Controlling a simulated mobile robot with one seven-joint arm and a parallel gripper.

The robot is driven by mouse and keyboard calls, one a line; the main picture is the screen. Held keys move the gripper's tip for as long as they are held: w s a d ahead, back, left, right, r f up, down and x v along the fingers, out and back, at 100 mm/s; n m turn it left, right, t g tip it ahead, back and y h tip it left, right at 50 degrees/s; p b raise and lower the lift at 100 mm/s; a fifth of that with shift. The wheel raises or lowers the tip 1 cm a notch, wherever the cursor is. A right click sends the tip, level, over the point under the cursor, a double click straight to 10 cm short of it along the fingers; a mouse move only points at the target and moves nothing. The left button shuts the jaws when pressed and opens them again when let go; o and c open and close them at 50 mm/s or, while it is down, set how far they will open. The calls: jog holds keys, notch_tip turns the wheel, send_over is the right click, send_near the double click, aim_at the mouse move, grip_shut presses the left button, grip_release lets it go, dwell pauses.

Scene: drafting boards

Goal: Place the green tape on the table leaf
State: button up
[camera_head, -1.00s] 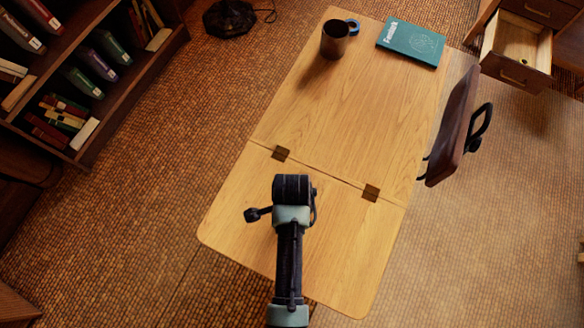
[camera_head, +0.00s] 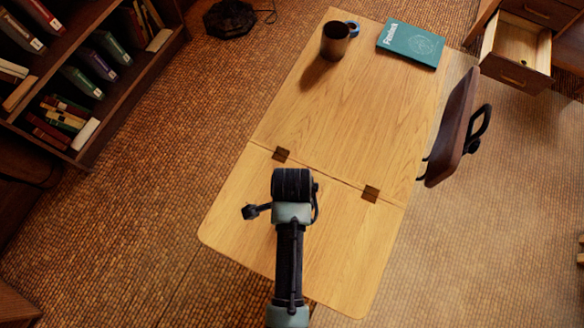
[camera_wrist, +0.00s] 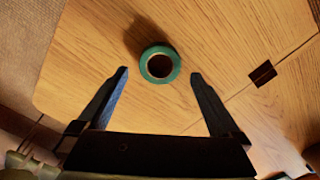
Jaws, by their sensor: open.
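The green tape (camera_wrist: 146,70) is a ring with a dark centre. In the wrist view it appears to lie flat on the wooden table leaf (camera_wrist: 75,70), with a dark shadow at its upper side. My gripper (camera_wrist: 160,74) is open, with one fingertip on each side of the tape and a visible gap to both. In the head view my arm stands over the near table leaf (camera_head: 350,265) and hides the tape and the fingers.
Two dark hinges (camera_head: 281,154) (camera_head: 370,193) mark the seam to the main tabletop (camera_head: 350,120). A dark mug (camera_head: 335,42) and a teal book (camera_head: 411,44) sit at its far end. A chair (camera_head: 455,125) stands at the right edge. The leaf around the tape is clear.

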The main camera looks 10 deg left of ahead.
jog(key=w+r+n+t, duration=0.2)
jog(key=w+r+t, duration=0.4)
jog(key=r, duration=0.7)
jog(key=w+r+n+t, duration=0.3)
jog(key=w+r, duration=0.5)
jog(key=r, duration=0.6)
jog(key=w+r+n+t, duration=0.2)
jog(key=w+r+t, duration=0.4)
jog(key=r, duration=0.7)
notch_tip(320, 180, up, 16)
jog(key=d+r+n+t, duration=0.1)
jog(key=n+t, duration=0.2)
jog(key=t, duration=0.1)
jog(key=s+r+n+t, duration=0.2)
jog(key=s+r+t, duration=0.2)
jog(key=r, duration=0.5)
jog(key=s+d+r+n+t, duration=0.1)
jog(key=s+r+n+t, duration=0.1)
jog(key=s+r+t, duration=0.2)
jog(key=s+r+p, duration=0.1)
jog(key=s+r, duration=0.2)
jog(key=r, duration=0.3)
jog(key=shift+s+d, duration=0.2)
jog(key=shift+s, duration=0.1)
